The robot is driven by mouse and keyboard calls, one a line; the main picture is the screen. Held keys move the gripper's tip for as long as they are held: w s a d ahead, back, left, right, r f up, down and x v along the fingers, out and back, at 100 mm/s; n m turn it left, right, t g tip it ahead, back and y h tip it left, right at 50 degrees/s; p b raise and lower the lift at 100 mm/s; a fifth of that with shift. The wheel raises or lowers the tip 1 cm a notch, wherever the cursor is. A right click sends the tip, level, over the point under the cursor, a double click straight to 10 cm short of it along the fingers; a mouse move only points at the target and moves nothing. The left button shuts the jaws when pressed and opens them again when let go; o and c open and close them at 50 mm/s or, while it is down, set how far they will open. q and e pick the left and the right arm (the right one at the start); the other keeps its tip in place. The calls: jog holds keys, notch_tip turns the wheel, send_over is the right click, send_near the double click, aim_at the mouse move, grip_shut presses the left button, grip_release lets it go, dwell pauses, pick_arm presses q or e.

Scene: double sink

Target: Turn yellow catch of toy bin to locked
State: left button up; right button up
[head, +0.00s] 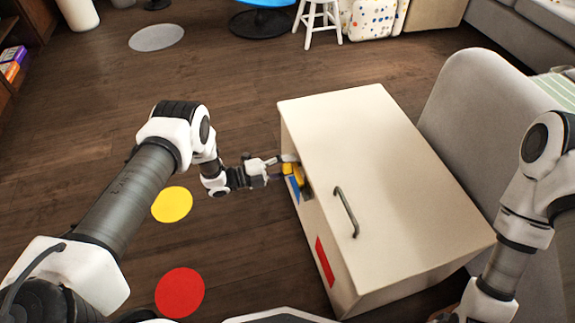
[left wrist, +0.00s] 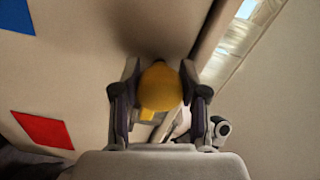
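The toy bin (head: 370,150) is a cream box with a closed lid and a grey bar handle (head: 346,212). Its yellow catch (head: 292,170) is on the left side near the far end, partly covered by my gripper. In the left wrist view the catch's round yellow knob (left wrist: 160,88) sits between both fingers and fills the gap. My left gripper (head: 280,170) appears shut on it. A blue patch (head: 293,190) is beside the catch and a red patch (head: 325,262) is further along that side. The catch's exact pointing is hidden. My right gripper is not visible.
A grey rounded seat or chair back (head: 480,100) stands close against the bin's right side. Yellow (head: 172,204) and red (head: 180,292) discs lie on the wooden floor left of the bin. A white stool (head: 318,18) is behind.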

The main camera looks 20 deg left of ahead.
pick_arm(q)
jog(key=shift+o, duration=1.1)
jog(key=v, duration=1.2)
jog(key=shift+d, duration=0.1)
